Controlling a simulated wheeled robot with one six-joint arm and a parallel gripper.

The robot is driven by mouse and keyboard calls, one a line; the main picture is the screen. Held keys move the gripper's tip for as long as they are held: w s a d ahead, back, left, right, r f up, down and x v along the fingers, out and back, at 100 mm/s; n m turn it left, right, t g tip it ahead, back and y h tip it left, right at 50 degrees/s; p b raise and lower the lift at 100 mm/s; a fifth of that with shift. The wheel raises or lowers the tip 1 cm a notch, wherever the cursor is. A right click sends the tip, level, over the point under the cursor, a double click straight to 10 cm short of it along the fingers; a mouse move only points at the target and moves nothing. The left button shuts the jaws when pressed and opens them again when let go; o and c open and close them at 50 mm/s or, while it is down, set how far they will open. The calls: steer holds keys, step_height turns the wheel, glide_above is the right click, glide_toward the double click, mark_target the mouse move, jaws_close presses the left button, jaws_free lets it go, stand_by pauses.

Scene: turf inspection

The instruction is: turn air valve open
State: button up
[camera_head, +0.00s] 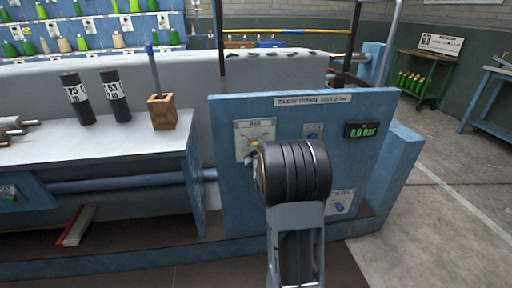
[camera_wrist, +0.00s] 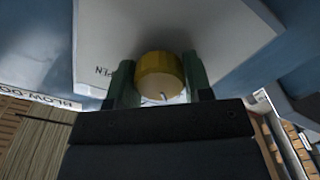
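The air valve (camera_head: 254,141) is on a pale plate marked AIR at the left of the blue bench panel (camera_head: 235,205). In the wrist view its round yellow knob (camera_wrist: 159,74) sits between the two green fingers of my gripper (camera_wrist: 159,80). The fingers are close against both sides of the knob, with no clear gap. A small pale mark shows on the knob's lower edge. In the head view my dark wrist covers the lower right of the valve plate, and my fingers are hidden. The pressure display (camera_head: 363,130) reads 0.0 bar in green.
A second small blue control (camera_head: 313,131) and a lower blue knob (camera_head: 340,207) are on the same panel. The grey counter (camera_head: 60,148) at left holds two black cylinders (camera_head: 115,95) and a wooden block (camera_head: 162,112). Open floor (camera_head: 440,225) lies at right.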

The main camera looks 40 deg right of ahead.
steer(key=c, duration=0.4)
steer(key=shift+m+b, duration=0.3)
steer(key=shift+b, duration=0.05)
steer(key=m+b, duration=0.2)
steer(key=shift+f+m, duration=0.1)
steer(key=shift+m, duration=0.3)
steer(key=m+b, duration=0.3)
steer(key=m, duration=0.2)
steer(key=shift+d+b, duration=0.1)
steer(key=shift+b, duration=0.3)
steer(key=m+b, duration=0.1)
steer(key=m, duration=0.3)
steer(key=shift+m+b, duration=0.35)
steer(key=shift+m, duration=0.05)
steer(key=shift+r+m+b, duration=0.15)
steer(key=shift+m+b, duration=0.1)
steer(key=shift+m, duration=0.9)
steer(key=shift+r+m+b, duration=0.1)
steer(key=shift+m+b, duration=0.1)
steer(key=shift+m, duration=0.95)
steer(key=o, duration=0.9)
steer(key=shift+f, duration=0.1)
